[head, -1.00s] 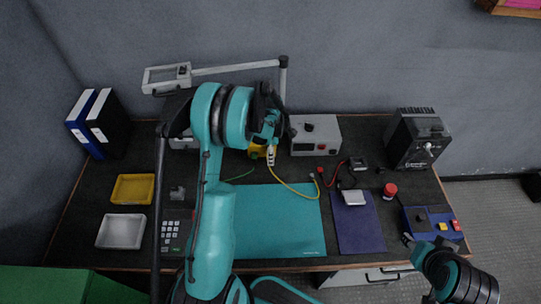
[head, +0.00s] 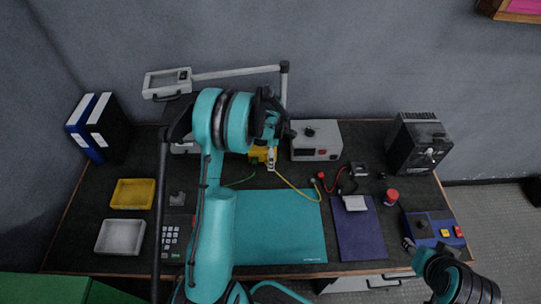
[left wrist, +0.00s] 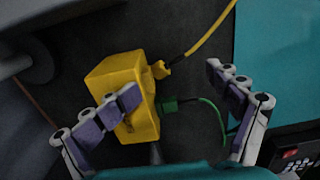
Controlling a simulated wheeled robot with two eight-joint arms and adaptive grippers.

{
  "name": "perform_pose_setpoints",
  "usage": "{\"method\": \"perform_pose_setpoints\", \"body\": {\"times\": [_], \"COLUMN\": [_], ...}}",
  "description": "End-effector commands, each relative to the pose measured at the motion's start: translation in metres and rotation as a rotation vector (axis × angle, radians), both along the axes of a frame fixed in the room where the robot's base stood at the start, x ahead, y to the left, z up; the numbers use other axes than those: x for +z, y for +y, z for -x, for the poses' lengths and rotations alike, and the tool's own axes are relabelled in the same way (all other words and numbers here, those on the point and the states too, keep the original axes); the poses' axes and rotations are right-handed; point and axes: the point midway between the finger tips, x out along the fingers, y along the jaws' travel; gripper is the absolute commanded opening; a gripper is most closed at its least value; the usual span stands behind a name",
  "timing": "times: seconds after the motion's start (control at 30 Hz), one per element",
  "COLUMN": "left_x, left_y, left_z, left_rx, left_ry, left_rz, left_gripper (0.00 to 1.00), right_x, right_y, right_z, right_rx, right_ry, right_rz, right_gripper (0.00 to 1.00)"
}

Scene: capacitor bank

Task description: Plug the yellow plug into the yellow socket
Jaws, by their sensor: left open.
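A yellow box (left wrist: 118,92) stands on the dark bench in the left wrist view; it is partly hidden behind my left arm in the head view (head: 258,155). A yellow plug (left wrist: 160,69) with a yellow cable sits against the box's right side and appears to touch it; its socket and depth of seating are hidden. My left gripper (left wrist: 172,98) is open above the box. My left gripper also shows in the head view (head: 271,158). My right gripper (head: 409,245) is near the bench's front right; its fingers are unclear.
A green plug (left wrist: 169,105) with a green cable is beside the yellow one. A teal mat (head: 280,228) lies in front. A grey instrument box (head: 316,141) stands to the right. A lamp arm (head: 235,70) stretches behind my left arm. A red connector (head: 321,175) lies on the bench.

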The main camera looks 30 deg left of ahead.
Motion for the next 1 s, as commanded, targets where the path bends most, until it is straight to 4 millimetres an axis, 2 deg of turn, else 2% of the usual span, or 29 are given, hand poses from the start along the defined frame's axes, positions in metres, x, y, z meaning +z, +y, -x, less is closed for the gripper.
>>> {"method": "perform_pose_setpoints", "body": {"times": [0.3, 0.43, 0.57, 0.8, 1.0], "left_x": [0.001, 0.011, 0.034, 0.085, 0.112], "left_y": [-0.002, -0.002, -0.001, 0.000, 0.000], "left_z": [0.001, 0.001, 0.001, 0.000, -0.001], "left_rx": [-0.002, -0.002, -0.002, -0.001, -0.001], "left_ry": [0.001, 0.001, 0.002, 0.001, 0.001], "left_rz": [0.003, 0.003, 0.002, 0.002, 0.002], "left_gripper": [0.88, 0.88, 0.88, 0.88, 0.88], "right_x": [0.000, 0.000, 0.000, 0.000, 0.000], "right_y": [0.000, 0.000, 0.000, 0.000, 0.000], "right_z": [0.000, 0.000, 0.000, 0.000, 0.000], "right_rx": [0.000, 0.000, 0.000, 0.000, 0.000], "right_ry": [0.000, 0.000, 0.000, 0.000, 0.000], "right_rz": [0.000, 0.000, 0.000, 0.000, 0.000], "right_gripper": [0.42, 0.42, 0.42, 0.42, 0.42]}}
